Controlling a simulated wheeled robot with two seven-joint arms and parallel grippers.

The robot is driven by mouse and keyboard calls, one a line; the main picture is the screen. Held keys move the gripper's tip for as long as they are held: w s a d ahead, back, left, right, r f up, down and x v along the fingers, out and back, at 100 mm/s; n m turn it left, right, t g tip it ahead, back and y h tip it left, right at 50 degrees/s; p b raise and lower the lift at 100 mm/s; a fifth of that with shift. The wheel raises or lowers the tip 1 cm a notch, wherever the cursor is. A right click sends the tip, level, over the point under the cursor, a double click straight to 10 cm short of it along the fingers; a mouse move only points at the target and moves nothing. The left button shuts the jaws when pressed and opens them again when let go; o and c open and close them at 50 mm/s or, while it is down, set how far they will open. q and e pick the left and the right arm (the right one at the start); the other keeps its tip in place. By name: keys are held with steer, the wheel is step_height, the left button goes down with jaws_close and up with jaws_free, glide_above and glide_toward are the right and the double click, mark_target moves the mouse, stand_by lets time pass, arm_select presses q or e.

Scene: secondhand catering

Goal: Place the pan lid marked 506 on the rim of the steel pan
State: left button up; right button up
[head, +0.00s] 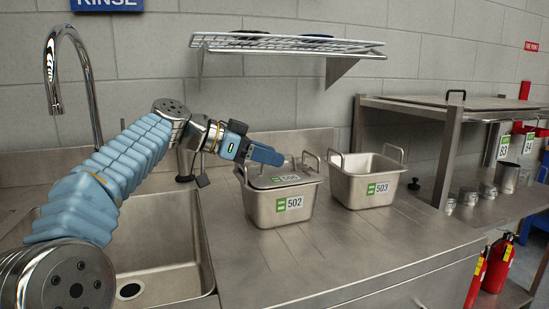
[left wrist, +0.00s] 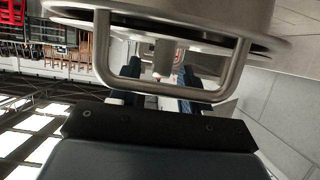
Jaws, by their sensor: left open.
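The pan lid marked 506 (head: 266,181) lies over the top of a steel pan marked 502 (head: 265,209) on the counter. I cannot tell whether it sits flush all round the rim. A second steel pan, marked 503 (head: 348,187), stands open to its right. My left gripper (head: 272,156) is open just above and behind the lid, partly hiding the area there. In the left wrist view a steel loop handle (left wrist: 170,93) crosses close in front of the open left jaws (left wrist: 155,82); I cannot tell which part it belongs to. My right gripper is not in view.
A sink (head: 165,245) with a tall tap (head: 90,75) lies to the left. A wire wall shelf (head: 285,43) hangs above the pans. A steel rack (head: 447,150) stands at the right. The counter's front (head: 330,255) is clear.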

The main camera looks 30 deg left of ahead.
arm_select(q)
steer(key=v, duration=1)
steer(key=shift+d, duration=0.1)
